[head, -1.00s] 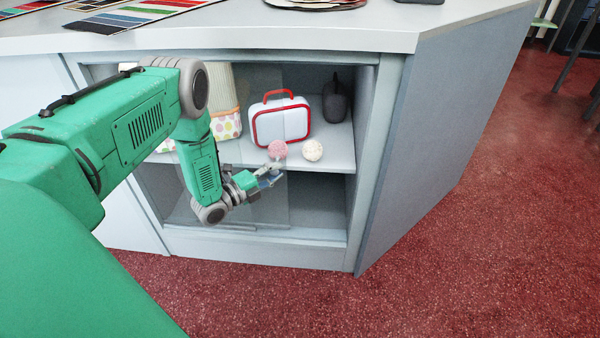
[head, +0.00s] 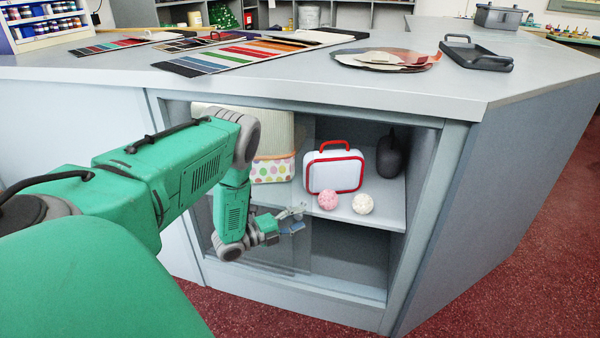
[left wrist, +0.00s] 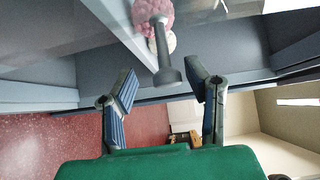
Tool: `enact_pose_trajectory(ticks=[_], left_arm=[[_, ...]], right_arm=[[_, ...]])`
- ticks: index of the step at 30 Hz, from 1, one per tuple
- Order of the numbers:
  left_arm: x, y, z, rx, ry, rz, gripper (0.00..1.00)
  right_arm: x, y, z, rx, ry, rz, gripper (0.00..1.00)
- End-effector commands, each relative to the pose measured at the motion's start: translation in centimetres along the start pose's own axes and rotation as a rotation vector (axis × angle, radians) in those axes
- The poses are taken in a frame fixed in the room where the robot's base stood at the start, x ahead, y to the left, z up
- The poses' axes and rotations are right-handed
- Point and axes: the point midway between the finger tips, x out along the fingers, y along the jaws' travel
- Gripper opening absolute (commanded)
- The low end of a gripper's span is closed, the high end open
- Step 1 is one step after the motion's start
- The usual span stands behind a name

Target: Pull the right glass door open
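The counter's cabinet front has clear sliding glass (head: 306,160); its upright edge shows just left of the lunch case, and the opening to the right looks uncovered. Which pane is the right door is hard to tell. My left gripper (head: 297,219) is in front of the glass, below and left of the pink ball. In the left wrist view my left gripper (left wrist: 160,68) has its two fingers spread wide. A dark grey handle-like bar with a flared end (left wrist: 160,50) lies between and beyond the fingertips, apparently untouched. My right gripper is out of view.
On the shelf (head: 390,215) stand a white case with red trim (head: 334,172), a pink ball (head: 328,200), a white ball (head: 363,204), a dark bottle (head: 391,152) and a dotted bag (head: 273,168). The countertop (head: 330,85) overhangs the opening.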

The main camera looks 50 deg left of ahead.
Motion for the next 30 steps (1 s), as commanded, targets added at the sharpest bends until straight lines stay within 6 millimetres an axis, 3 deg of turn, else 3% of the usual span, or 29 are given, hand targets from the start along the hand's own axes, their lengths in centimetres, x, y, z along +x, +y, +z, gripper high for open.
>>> enact_pose_trajectory(ticks=[7,11,24,30], left_arm=[[0.2,-0.4,0.0,0.005,-0.002,-0.007,0.42],[-0.7,-0.3,0.1,0.005,-0.003,-0.005,0.42],[-9.4,0.1,0.2,0.0,-0.003,-0.002,0.42],[-11.5,0.1,0.2,0.001,-0.002,-0.004,0.42]], right_arm=[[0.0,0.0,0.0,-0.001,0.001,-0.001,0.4],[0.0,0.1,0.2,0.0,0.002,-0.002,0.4],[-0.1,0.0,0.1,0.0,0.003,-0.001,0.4],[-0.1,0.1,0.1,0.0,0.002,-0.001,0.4]])
